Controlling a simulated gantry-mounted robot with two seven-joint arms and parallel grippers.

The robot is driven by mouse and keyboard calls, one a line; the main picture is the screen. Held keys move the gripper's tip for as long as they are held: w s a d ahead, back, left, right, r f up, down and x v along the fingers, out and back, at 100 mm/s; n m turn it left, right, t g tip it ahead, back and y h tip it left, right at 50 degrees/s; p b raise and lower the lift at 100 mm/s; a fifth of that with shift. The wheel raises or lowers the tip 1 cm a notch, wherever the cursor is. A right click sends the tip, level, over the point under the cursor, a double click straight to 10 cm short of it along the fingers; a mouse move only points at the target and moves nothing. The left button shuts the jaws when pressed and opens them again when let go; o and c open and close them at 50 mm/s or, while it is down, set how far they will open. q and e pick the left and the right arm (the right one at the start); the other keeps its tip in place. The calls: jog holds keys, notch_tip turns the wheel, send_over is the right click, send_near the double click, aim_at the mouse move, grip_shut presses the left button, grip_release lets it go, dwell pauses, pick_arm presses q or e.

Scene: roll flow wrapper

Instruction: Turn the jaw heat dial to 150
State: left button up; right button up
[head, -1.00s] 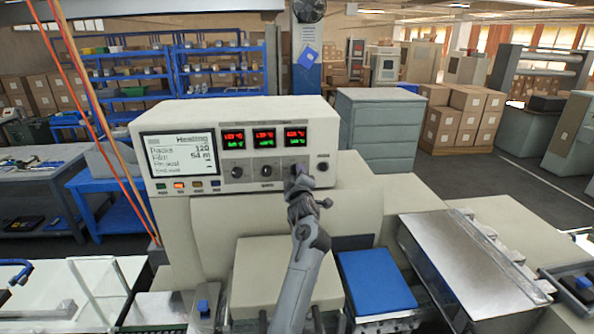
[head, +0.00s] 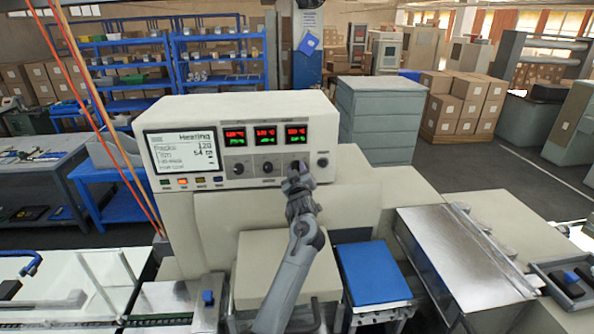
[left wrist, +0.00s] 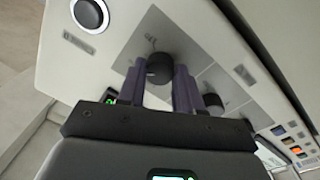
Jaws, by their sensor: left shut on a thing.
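The control panel (head: 205,140) carries a row of black dials below three red and green displays. My left gripper (head: 297,170) is at the rightmost dial, below the rightmost display (head: 296,134), and hides that dial in the head view. In the left wrist view, the dial (left wrist: 160,66) sits between the two fingertips of my left gripper (left wrist: 160,80), which is shut on it. The display digits and dial markings are too small to read surely. My right gripper is not in view.
The middle dial (head: 267,167) and left dial (head: 238,169) stand beside the held one. A round black button (head: 322,162) is to its right, and it also shows in the left wrist view (left wrist: 90,15). A screen (head: 184,152) reads "Heating". A blue pad (head: 373,273) lies below.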

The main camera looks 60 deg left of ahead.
pick_arm(q)
jog(key=o, duration=1)
jog(key=shift+o, duration=0.2)
jog(key=shift+s+d, duration=0.2)
jog(key=shift+d, duration=0.25)
jog(key=b+v, duration=0.2)
jog(key=v, duration=0.7)
jog(key=shift+s+d, duration=0.2)
jog(key=shift+d, duration=0.2)
